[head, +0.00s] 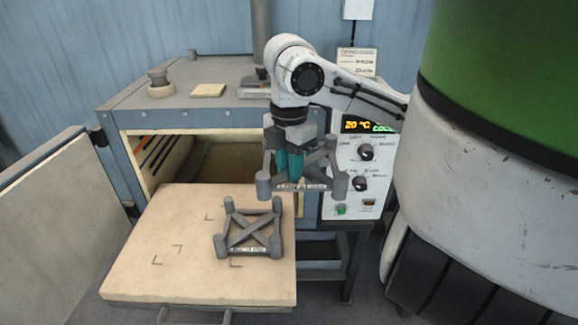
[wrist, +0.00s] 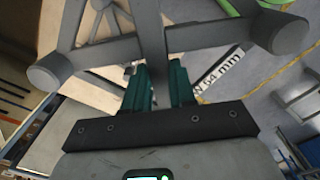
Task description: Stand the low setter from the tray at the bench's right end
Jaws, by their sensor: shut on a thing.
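My gripper (head: 290,172) is shut on a grey setter (head: 340,184), an X-braced frame with round corner posts. It is held upright in the air, right of and above the tray's right edge, in front of the kiln. In the wrist view the held setter (wrist: 152,45) spans the teal fingers (wrist: 163,88), and its white label ends in "64 mm". The pale tray (head: 130,272) is pulled out of the kiln. A second grey setter (head: 250,230) stands on its right half; its label is too small to read. I cannot make out the bench.
The kiln (head: 190,118) stands open behind the tray, its door (head: 45,215) swung out left. Its control panel (head: 362,165) is right of the held setter. A large green and white body (head: 500,90) fills the right. Corner marks show on the tray's bare left part.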

